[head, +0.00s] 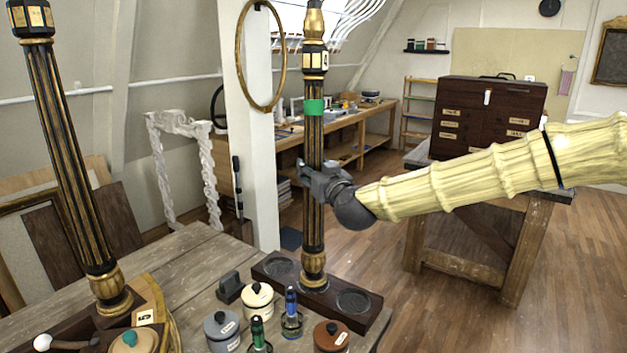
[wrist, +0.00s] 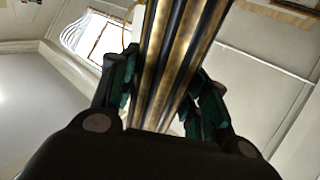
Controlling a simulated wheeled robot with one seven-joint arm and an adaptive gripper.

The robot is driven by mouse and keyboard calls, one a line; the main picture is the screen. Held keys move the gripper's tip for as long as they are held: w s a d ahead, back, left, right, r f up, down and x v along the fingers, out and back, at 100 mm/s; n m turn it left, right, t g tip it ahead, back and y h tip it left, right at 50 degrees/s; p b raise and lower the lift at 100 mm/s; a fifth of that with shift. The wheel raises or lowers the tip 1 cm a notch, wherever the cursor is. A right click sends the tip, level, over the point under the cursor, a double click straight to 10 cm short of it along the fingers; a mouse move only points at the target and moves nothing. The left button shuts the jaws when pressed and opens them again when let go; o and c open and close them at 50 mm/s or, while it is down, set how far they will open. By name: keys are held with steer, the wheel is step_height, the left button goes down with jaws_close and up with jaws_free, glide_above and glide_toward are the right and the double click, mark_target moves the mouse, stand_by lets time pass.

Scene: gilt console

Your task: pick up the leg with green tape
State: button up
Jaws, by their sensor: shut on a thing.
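The leg with green tape (head: 313,139) is a dark fluted column with gilt lines and gold ends, and it stands upright in the head view. The green tape (head: 313,106) wraps its upper part. Its gold foot is at a dark wooden block with round recesses (head: 360,318); I cannot tell whether it rests in a recess or is just clear of it. My gripper (head: 313,171) is shut around the shaft below the tape. In the wrist view the fluted shaft (wrist: 178,60) runs between my two fingers (wrist: 163,95).
Another dark gilt leg (head: 68,160) leans at the left on the bench (head: 180,265). Several lidded pots, such as a cream one (head: 257,300), and small blue and green bottles (head: 291,308) stand close in front of the block. A gilt oval ring (head: 240,62) hangs behind.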

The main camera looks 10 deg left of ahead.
mark_target(318, 120)
steer(key=shift+r+b, duration=0.9)
steer(key=shift+r, duration=3.35)
steer(key=shift+r+p, duration=1.3)
steer(key=shift+r, duration=1)
